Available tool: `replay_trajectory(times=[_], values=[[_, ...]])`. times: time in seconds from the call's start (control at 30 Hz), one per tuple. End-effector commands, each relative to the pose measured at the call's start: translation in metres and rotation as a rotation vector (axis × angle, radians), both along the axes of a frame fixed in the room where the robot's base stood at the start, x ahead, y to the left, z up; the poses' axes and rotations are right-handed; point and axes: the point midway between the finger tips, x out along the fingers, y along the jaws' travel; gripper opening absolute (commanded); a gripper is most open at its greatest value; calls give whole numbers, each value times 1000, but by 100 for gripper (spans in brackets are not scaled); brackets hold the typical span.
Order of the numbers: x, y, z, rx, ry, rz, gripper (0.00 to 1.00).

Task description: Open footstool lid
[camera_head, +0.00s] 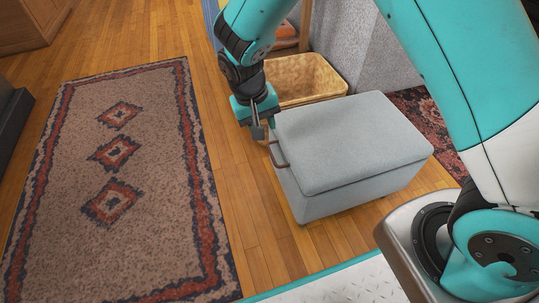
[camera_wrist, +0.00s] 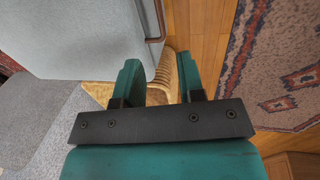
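The grey footstool (camera_head: 345,195) stands on the wood floor right of centre in the head view. Its padded lid (camera_head: 350,140) lies flat and shut on the box. A thin brown handle (camera_head: 277,152) is on its left side; it also shows in the wrist view as a brown bar (camera_wrist: 161,22) along the footstool's edge. My gripper (camera_head: 264,130) is beside the footstool's far left corner, close to the handle. In the wrist view my gripper (camera_wrist: 158,72) has its two teal fingers apart with nothing held between them. The handle lies beyond the fingertips, apart from them.
Another rug (camera_head: 420,110) lies at right.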

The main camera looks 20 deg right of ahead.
Motion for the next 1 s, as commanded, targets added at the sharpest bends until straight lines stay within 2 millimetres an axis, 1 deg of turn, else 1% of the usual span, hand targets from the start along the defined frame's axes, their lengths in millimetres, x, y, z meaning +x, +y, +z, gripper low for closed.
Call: replay_trajectory(times=[0.03,0.1,0.3,0.4,0.5,0.6,0.93,0.97,1.0], values=[[0,-3,-19,-1,2,0,36],[0,-6,-35,-1,2,-1,36],[0,-15,-76,0,2,0,36],[0,-18,-91,1,1,0,36],[0,-20,-101,1,1,0,36],[0,-21,-106,1,1,0,36],[0,-22,-107,2,0,0,36],[0,-22,-107,2,0,0,29],[0,-22,-107,2,0,0,20]])
